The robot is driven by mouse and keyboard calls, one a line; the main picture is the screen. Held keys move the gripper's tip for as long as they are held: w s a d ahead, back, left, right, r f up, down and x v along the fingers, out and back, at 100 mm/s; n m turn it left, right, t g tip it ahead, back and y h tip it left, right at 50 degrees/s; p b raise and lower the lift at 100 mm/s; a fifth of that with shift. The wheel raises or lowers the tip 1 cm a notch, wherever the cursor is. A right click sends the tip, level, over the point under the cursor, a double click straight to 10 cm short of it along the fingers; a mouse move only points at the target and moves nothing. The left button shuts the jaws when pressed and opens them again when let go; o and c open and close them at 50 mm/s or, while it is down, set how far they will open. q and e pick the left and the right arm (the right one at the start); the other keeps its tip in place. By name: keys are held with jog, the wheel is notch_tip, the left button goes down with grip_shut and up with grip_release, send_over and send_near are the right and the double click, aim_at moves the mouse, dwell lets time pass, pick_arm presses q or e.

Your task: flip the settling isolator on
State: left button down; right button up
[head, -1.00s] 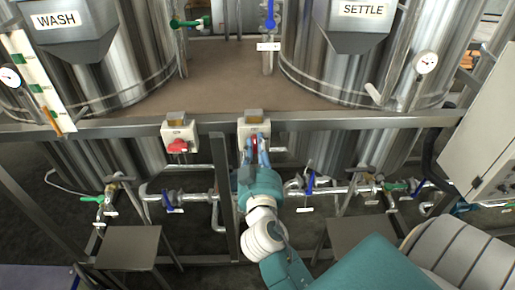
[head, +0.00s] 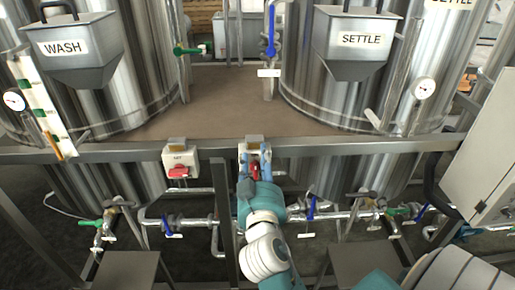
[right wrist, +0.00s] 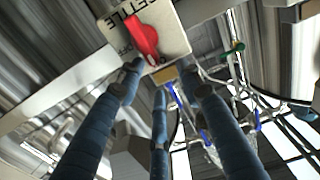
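The settling isolator is a small pale box (head: 253,143) on the frame rail below the SETTLE tank. In the right wrist view its plate (right wrist: 172,28) reads SETTLE and its red handle (right wrist: 142,38) lies at a slant. My right gripper (head: 255,157) is in front of this box, with its blue fingers over its lower part. In the right wrist view the fingers (right wrist: 158,82) are spread and hold nothing. One fingertip is close to the handle's lower end; I cannot tell if it touches. My left gripper is not in view.
Pipes with blue and green valve handles run below the rail. A grey cabinet (head: 480,150) stands at the right.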

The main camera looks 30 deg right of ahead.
notch_tip(320, 180, up, 6)
jog(key=shift+r, duration=0.1)
jog(key=shift+a, duration=0.1)
dwell(0.6)
